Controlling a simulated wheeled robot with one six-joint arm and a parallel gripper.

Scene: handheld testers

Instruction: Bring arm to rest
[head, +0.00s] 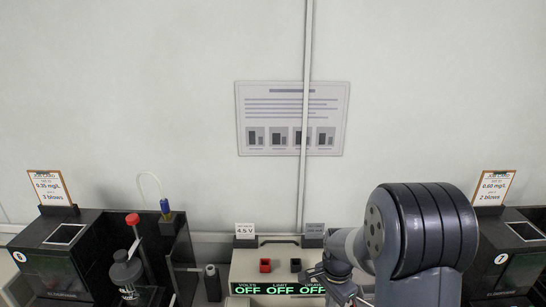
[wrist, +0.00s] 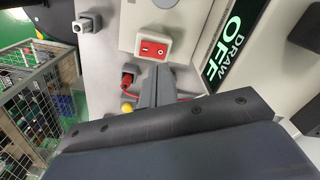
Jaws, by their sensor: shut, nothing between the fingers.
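My gripper (wrist: 157,88) shows in the wrist view with its two grey fingers together and nothing between them. The fingertips are close below a red rocker switch (wrist: 153,48) in a pale surround; I cannot tell whether they touch the panel. In the head view my arm (head: 425,235) rises large at the lower right, in front of the bench, and its gripper end is hidden or cut off at the bottom edge. The power supply (head: 250,268) stands at the bottom middle, partly behind my arm, with its displays reading OFF.
A red connector (wrist: 128,74) and a yellow knob (wrist: 127,108) sit beside the fingers. A wire basket (wrist: 38,92) is at the left of the wrist view. Black tester stations (head: 62,262) and (head: 510,262) flank the supply. A poster (head: 270,118) hangs on the wall.

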